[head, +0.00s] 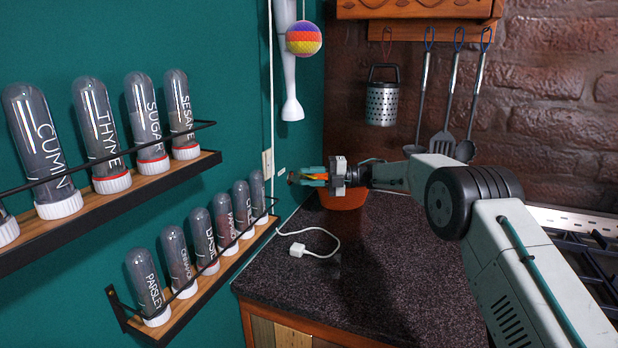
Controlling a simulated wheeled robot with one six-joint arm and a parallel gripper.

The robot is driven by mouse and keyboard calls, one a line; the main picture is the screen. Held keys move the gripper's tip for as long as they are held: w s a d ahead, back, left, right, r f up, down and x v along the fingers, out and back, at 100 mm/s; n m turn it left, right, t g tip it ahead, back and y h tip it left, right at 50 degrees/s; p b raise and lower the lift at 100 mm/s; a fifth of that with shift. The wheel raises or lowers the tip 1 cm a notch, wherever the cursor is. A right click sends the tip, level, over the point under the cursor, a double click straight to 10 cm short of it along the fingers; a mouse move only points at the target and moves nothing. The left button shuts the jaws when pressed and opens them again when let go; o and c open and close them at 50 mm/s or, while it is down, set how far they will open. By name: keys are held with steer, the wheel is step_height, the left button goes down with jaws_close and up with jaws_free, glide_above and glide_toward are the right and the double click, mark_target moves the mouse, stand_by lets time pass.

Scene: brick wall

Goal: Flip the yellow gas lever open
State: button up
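My gripper (305,177) is at the end of my arm, near the corner where the teal wall meets the brick wall, pointing left towards the teal wall. Its teal fingers are small in the view. A small orange-yellow patch (319,178) shows at the fingers; I cannot tell whether it is the yellow gas lever or something behind them. A small brownish piece shows just left of the fingertips. No gas lever can be made out clearly, and I cannot tell whether the fingers hold anything.
An orange pot (343,197) stands on the dark countertop (350,285) below my gripper. A white cable (322,232) lies on the counter. Spice racks (115,203) line the teal wall at left. A grater (382,104) and utensils hang at the back. The counter's front is clear.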

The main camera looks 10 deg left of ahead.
steer(key=shift+d, duration=0.1)
steer(key=w+d, duration=0.1)
steer(key=d, duration=0.6)
steer(key=shift+w+d, duration=0.2)
steer(key=shift+d, duration=0.05)
steer(key=shift+c, duration=0.4)
